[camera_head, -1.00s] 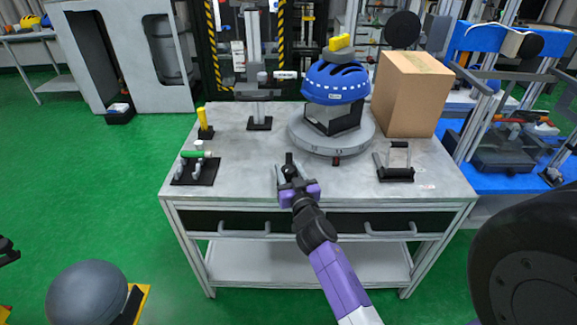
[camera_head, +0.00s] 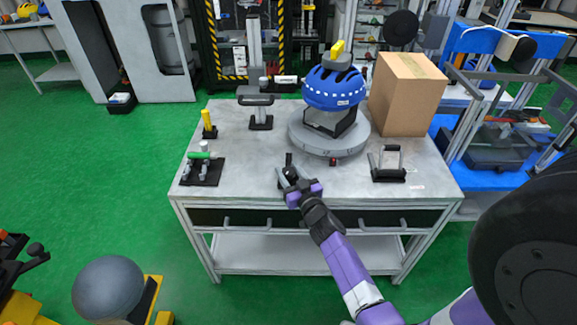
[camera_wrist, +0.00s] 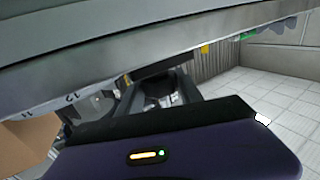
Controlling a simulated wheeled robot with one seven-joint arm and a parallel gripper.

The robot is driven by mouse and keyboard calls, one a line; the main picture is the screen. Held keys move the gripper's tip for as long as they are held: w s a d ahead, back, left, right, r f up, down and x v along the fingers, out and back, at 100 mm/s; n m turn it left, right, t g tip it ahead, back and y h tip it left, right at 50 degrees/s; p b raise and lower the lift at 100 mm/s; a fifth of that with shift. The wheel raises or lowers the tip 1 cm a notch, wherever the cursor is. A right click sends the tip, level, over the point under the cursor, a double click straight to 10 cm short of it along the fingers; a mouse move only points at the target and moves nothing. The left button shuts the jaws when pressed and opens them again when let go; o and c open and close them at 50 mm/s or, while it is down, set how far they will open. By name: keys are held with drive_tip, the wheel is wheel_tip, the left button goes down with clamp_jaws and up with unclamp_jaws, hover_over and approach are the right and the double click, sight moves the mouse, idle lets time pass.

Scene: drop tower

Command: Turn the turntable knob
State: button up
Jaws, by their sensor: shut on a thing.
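The grey round turntable (camera_head: 328,146) sits on the workbench, with a blue helmet (camera_head: 334,88) in a dark holder on top. A small dark red knob (camera_head: 333,162) shows under its front rim. My gripper (camera_head: 290,178) is low over the front of the bench, in front and to the left of that knob. It is shut on a small dark upright knob-like piece (camera_head: 288,160); its shape is mostly hidden by the jaws. In the wrist view, a curved grey rim (camera_wrist: 110,65) with number marks crosses the top, and the jaws' hold is unclear.
A cardboard box (camera_head: 407,95) stands right of the turntable. A black handle (camera_head: 388,165) is at front right.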

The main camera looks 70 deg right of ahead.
drive_tip(key=shift+r+n+t+y+p, duration=0.1)
drive_tip(key=shift+n+t+y+p, duration=0.65)
drive_tip(key=shift+p, duration=1.4)
drive_tip(key=shift+n+t+y+p, duration=0.45)
drive_tip(key=shift+n+y+p, duration=0.2)
drive_tip(key=shift+y+p, duration=0.35)
drive_tip(key=shift+f+n+t+y+b, duration=0.25)
drive_tip(key=shift+n+t+y, duration=0.5)
drive_tip(key=shift+y, duration=0.6)
drive_tip(key=shift+n+y+b, duration=0.4)
drive_tip(key=shift+n, duration=0.05)
drive_tip(key=shift+y, duration=0.3)
drive_tip(key=shift+r+n+t+y+b, duration=0.1)
drive_tip(key=shift+n+t+y+b, duration=0.25)
drive_tip(key=shift+n+y+b, duration=0.75)
drive_tip(key=shift+p, duration=0.3)
drive_tip(key=o, duration=1.4)
drive_tip(key=shift+c, duration=0.2)
